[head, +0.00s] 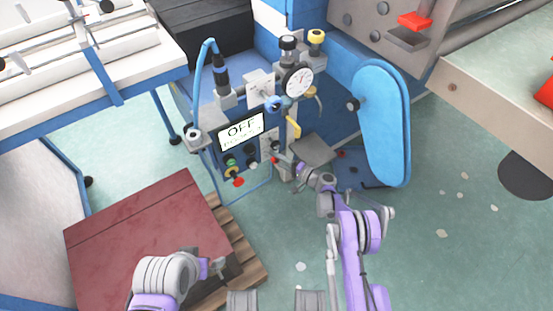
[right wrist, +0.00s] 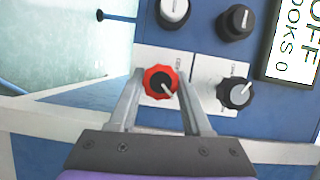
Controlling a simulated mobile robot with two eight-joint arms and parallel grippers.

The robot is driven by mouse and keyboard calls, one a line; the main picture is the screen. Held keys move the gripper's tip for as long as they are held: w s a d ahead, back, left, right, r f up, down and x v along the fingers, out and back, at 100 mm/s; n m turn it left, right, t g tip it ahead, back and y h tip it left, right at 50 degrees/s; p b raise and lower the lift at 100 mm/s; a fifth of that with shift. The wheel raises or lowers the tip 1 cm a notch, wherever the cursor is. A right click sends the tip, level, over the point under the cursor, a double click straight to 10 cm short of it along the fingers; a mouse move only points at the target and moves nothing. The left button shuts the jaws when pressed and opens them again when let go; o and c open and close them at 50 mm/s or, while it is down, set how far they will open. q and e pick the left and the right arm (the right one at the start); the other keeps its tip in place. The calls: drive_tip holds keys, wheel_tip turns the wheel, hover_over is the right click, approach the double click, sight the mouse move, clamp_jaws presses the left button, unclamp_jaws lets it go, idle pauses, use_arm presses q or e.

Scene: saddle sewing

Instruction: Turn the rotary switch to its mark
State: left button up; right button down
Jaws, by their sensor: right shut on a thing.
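The rotary switch is a red fluted knob with a black centre and a white pointer, seen in the right wrist view (right wrist: 160,83) on a pale label plate of the control panel. Its pointer aims to the lower right in that view. My right gripper (right wrist: 160,74) is shut on this knob, one finger on each side. In the head view my right gripper (head: 280,160) is at the panel's right side and largely hides the knob. The display (head: 241,130) reads OFF, with smaller text below. My left gripper (head: 216,267) is low in the head view; its fingers are not clear.
A grey-black knob (right wrist: 235,92) sits beside the red one, with a black knob (right wrist: 237,20) farther up. A dial gauge (head: 297,81) and a blue padded arm (head: 384,120) stand near. A dark red box (head: 145,235) lies on a pallet at left.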

drive_tip(key=shift+m, duration=0.5)
drive_tip(key=shift+c, duration=1.7)
unclamp_jaws()
